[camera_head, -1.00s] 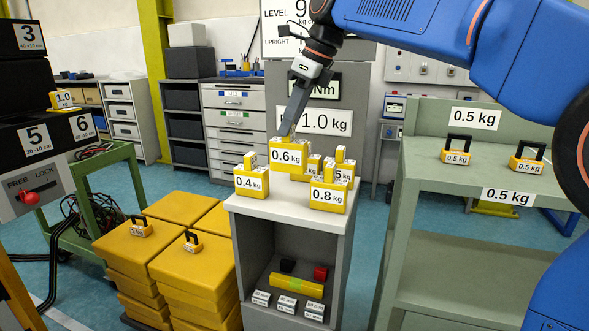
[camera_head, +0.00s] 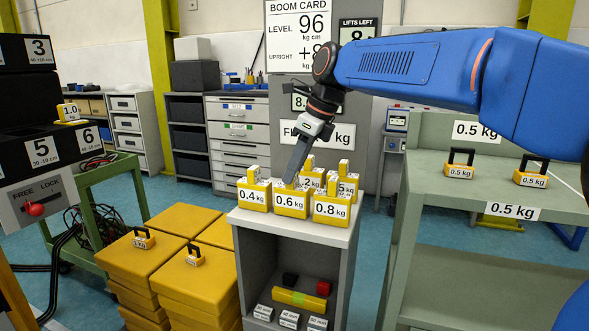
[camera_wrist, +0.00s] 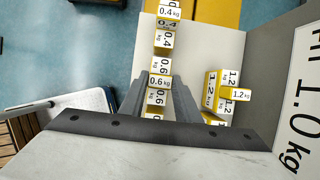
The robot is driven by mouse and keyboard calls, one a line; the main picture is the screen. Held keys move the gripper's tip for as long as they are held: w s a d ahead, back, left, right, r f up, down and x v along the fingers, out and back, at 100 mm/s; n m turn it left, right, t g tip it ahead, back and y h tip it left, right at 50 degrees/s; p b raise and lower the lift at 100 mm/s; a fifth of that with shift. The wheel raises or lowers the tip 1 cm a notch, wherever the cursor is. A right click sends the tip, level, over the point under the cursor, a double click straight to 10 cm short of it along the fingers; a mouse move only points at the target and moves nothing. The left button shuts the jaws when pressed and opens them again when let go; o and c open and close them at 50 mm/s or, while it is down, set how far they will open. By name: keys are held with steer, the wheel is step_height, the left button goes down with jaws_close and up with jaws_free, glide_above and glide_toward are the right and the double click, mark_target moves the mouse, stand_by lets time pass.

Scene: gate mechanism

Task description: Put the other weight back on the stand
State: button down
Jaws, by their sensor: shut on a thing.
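The yellow 0.6 kg weight (camera_head: 291,204) stands in the front row on the pale top of the grey stand (camera_head: 300,233). It is between the 0.4 kg weight (camera_head: 253,196) on the left and the 0.8 kg weight (camera_head: 331,209) on the right. It looks upright and level with them, seemingly resting on the top. My gripper (camera_head: 291,181) reaches down from above and is shut on its handle. In the wrist view, the 0.6 kg weight (camera_wrist: 159,80) sits between my fingers, in line with the 0.4 kg weight (camera_wrist: 166,40). A 1.2 kg weight (camera_wrist: 227,92) stands to the right.
More weights behind the front row are partly hidden. A panel marked 1.0 kg (camera_wrist: 298,110) rises close behind the stand. Yellow blocks (camera_head: 160,250) are stacked at left. A green shelf (camera_head: 490,190) with two 0.5 kg weights is at right.

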steer(key=c, duration=1.3)
jaws_free()
steer(key=shift+f, duration=0.15)
steer(key=shift+c, duration=0.2)
steer(key=v, duration=1.2)
steer(key=s+d+f+n+t+h, duration=0.2)
steer(key=s+d+f+n, duration=0.8)
steer(key=s+d+f, duration=0.3)
steer(key=s+d+f+n, duration=0.4)
steer(key=s+f, duration=0.1)
steer(key=f, duration=0.2)
steer(key=s+d+f+n+h, duration=0.1)
steer(key=s+d+f+n, duration=0.2)
steer(key=s+f+n, duration=0.1)
steer(key=s+d+f+n+t+h, duration=0.1)
steer(key=s+d+f+n, duration=0.3)
steer(key=f, duration=0.5)
steer(key=shift+s+d+f, duration=0.35)
steer(key=shift+s, duration=0.6)
